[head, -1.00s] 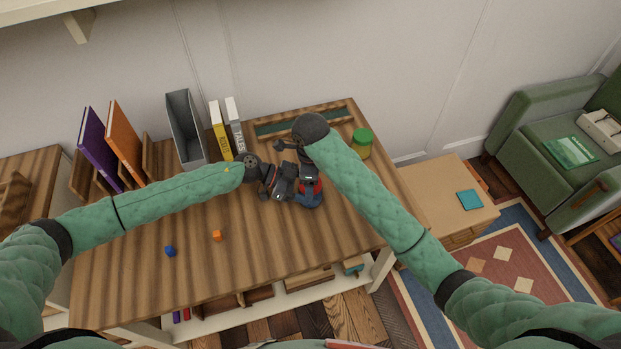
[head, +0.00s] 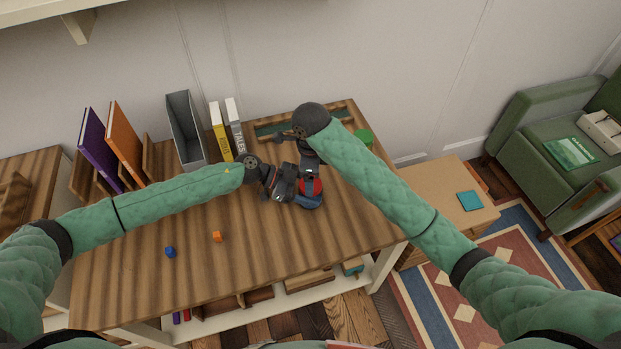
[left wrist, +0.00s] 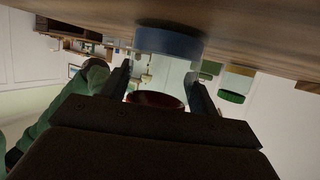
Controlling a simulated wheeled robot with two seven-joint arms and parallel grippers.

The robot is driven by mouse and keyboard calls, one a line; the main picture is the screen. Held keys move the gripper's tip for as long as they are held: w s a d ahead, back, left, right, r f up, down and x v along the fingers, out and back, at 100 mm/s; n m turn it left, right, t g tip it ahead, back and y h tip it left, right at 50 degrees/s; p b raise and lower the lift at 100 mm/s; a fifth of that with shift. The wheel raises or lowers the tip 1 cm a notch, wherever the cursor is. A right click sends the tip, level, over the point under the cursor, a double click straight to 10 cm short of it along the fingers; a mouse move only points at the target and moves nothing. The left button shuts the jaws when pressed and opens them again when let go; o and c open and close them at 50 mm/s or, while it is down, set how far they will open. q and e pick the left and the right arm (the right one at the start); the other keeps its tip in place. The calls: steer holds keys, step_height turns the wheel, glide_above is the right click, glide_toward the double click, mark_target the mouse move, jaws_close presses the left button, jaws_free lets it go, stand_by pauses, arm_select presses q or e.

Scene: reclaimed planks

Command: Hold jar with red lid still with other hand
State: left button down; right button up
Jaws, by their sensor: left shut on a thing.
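The jar with the red lid (head: 316,188) stands on the wooden desk, with blue contents low in its clear body. In the left wrist view, its red lid (left wrist: 155,98) and blue contents (left wrist: 170,42) show between my fingers, with the picture upside down. My left gripper (head: 298,189) comes in from the left and is shut on the jar; its fingers also show in the left wrist view (left wrist: 160,84). My right gripper (head: 312,172) hangs over the lid from behind. Its fingertips are too small and dark to tell whether they are open or shut.
A green-lidded jar (head: 364,136) stands at the back right, partly behind my right arm. A shallow tray (head: 265,129), books (head: 221,130) and a grey file holder (head: 185,128) line the back. The front desk is mostly clear.

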steer(key=shift+r, duration=0.75)
steer(key=shift+c, duration=0.5)
steer(key=shift+r, duration=1.55)
steer(key=shift+s+a+f, duration=0.1)
steer(key=shift+f, duration=3.8)
steer(key=shift+c, duration=0.2)
steer(key=c, duration=0.9)
steer(key=o, duration=1)
steer(key=shift+o, duration=0.2)
